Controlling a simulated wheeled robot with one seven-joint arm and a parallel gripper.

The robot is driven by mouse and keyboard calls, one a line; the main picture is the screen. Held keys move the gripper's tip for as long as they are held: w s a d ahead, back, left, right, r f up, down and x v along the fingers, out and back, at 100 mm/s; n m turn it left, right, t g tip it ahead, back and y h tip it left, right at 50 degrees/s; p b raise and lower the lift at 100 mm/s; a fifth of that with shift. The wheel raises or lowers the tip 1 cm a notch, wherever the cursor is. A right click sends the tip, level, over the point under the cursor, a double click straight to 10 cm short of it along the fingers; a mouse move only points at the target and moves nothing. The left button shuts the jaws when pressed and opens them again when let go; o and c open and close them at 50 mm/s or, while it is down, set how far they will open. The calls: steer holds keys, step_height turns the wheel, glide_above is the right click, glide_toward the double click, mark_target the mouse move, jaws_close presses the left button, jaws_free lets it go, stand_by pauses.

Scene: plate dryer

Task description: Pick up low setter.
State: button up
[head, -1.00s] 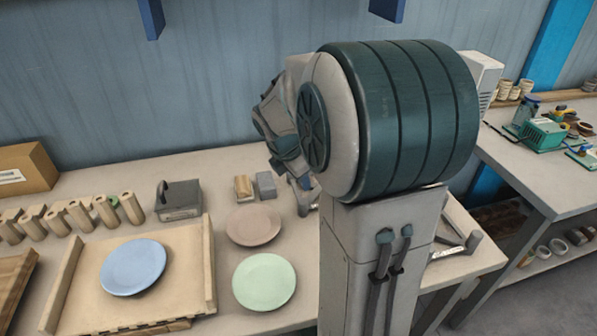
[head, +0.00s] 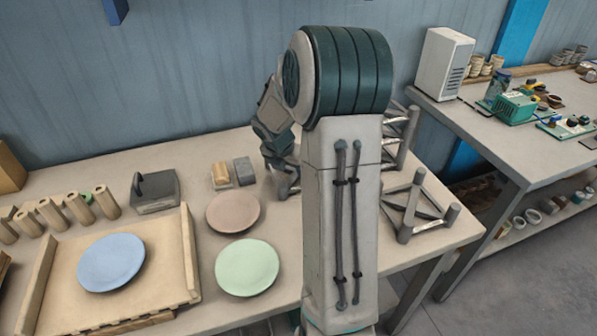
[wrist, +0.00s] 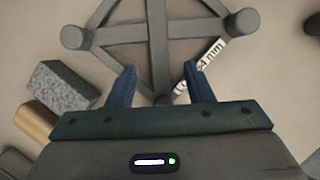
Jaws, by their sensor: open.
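My gripper (wrist: 160,80) is open in the wrist view, its two blue fingers apart. A grey setter frame (wrist: 158,40) with round corner posts and crossing bars lies below and ahead of them. One bar runs down between the fingers, with no grip visible. A white label ending in "4 mm" shows near the right finger. In the head view my gripper (head: 287,188) hangs left of my arm column, partly hidden. Two grey setters stand at the right, one nearer (head: 424,212) and one behind it (head: 402,130).
A grey block (wrist: 62,88) and a tan block (wrist: 34,121) lie left of my gripper. A pink plate (head: 232,212), a green plate (head: 247,267) and a blue plate (head: 111,263) on a wooden board (head: 165,235) lie farther left. My arm hides part of the table.

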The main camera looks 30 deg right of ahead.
steer(key=x, duration=0.5)
steer(key=shift+b, duration=0.3)
jaws_close()
steer(key=shift+r, duration=0.1)
